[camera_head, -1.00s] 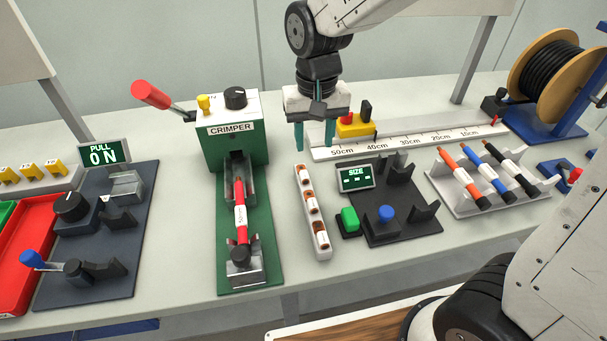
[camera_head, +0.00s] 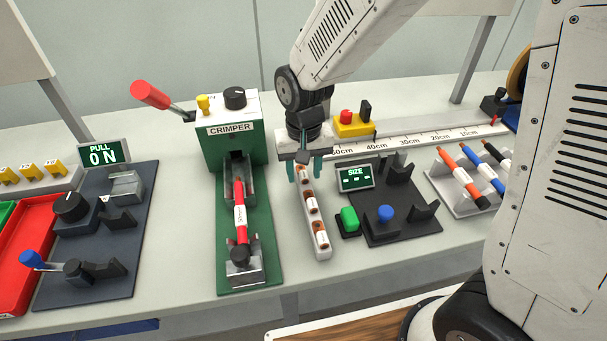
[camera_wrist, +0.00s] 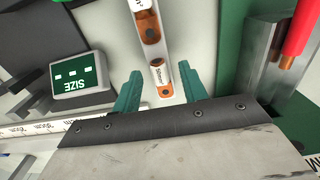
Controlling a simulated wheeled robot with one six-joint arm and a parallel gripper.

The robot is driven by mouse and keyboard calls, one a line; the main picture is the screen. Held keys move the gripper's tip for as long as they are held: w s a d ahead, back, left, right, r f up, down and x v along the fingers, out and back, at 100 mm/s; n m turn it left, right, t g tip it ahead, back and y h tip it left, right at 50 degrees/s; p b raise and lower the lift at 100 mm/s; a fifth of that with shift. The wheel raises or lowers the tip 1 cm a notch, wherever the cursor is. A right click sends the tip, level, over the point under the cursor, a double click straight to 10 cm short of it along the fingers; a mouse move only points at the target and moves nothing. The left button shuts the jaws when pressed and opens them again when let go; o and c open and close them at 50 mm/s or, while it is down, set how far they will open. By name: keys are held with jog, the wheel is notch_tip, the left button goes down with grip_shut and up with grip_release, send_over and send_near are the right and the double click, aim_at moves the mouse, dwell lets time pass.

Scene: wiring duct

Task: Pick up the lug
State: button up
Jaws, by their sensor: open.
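A narrow white holder (camera_head: 322,254) stands on the bench with several copper lugs with white sleeves in a row. One lug (camera_wrist: 158,73) sits at the holder's far end, and in the wrist view it appears between my green fingertips, apart from both. My gripper (camera_head: 304,172) is open and empty above that far end, pointing down. It also shows in the wrist view (camera_wrist: 160,88). In the head view my gripper partly hides the far lug. Another lug (camera_head: 311,207) is nearer the front.
Left of the holder is the green crimper (camera_head: 232,145) with a red cable (camera_head: 241,215) in its clamp. To the right are the dark SIZE gauge (camera_head: 376,232) and its green button (camera_head: 348,219). The ruler (camera_head: 400,146) lies behind.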

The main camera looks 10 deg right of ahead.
grip_shut()
jog(key=shift+r, duration=0.1)
